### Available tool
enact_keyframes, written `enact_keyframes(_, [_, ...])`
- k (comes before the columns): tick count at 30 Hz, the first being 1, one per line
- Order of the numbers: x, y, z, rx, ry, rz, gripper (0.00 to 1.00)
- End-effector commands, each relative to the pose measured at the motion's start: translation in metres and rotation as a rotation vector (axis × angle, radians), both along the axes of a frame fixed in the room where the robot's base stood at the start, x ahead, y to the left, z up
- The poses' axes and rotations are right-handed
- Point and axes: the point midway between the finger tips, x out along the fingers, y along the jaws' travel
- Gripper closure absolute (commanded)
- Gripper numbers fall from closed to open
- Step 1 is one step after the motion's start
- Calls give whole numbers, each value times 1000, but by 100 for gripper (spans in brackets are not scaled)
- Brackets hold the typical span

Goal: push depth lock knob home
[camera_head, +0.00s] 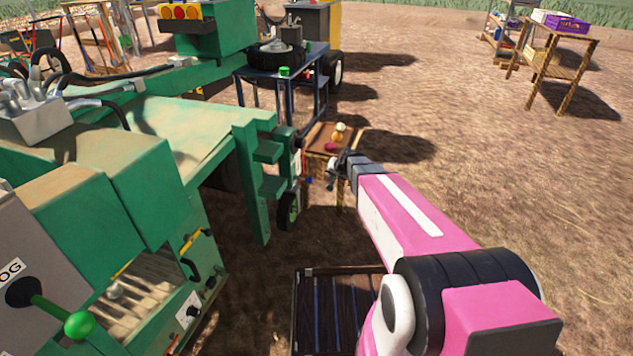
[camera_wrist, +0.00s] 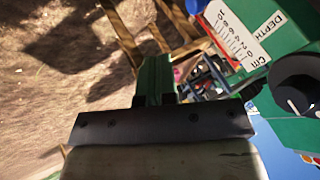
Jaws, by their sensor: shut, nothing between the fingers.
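My gripper (camera_head: 333,172) is at the end of the pink arm, just right of the green machine's post (camera_head: 255,185). It is shut and empty. In the wrist view, a white depth scale (camera_wrist: 243,32) marked in cm is at the upper right. A round black knob (camera_wrist: 297,92) with a white mark sits below it on a green panel, to the right of the gripper body; I cannot tell whether this is the depth lock knob or how far in it sits. In the head view, the scale (camera_head: 297,162) is small, and the knob cannot be made out.
A small wooden stand (camera_head: 325,133) with onions is behind my gripper. A dark slatted crate (camera_head: 308,310) lies on the ground below my arm. A small wheel (camera_head: 288,211) is beside the post. A blue-framed table (camera_head: 300,60) stands farther back. Open dirt lies to the right.

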Motion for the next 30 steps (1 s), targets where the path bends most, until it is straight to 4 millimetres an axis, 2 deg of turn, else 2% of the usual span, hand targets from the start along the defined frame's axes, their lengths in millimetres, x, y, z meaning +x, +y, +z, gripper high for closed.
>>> enact_keyframes(8, [0,0,-1,-1,2,1,100])
enact_keyframes(14, [8,4,-12,-2,3,2,100])
enact_keyframes(30, [56,36,-84,-2,3,4,100])
